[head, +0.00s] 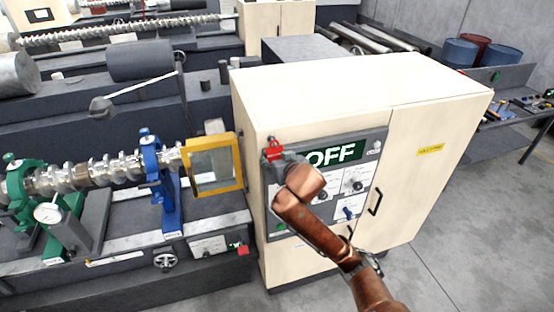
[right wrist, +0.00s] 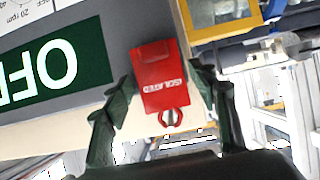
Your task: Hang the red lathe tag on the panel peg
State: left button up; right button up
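The red lathe tag (head: 272,149) is at the upper left corner of the grey control panel (head: 374,172) on the cream cabinet. In the right wrist view the red tag (right wrist: 158,80) has small white lettering and a ring-shaped end pointing towards the gripper. My right gripper (head: 282,160) is at that corner, just beside the tag. In the right wrist view its dark fingers (right wrist: 162,75) stand apart on either side of the tag, with a narrow gap visible at the right finger. The panel peg cannot be made out. My left gripper is out of view.
The cream cabinet (head: 350,85) carries the panel with a green OFF display (head: 345,152). A yellow-framed guard (head: 238,162) stands close to the panel's left. A blue steady rest (head: 165,190) and shaft lie further left. Floor (head: 450,230) is clear at right.

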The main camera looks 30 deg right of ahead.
jog(key=shift+o, duration=0.9)
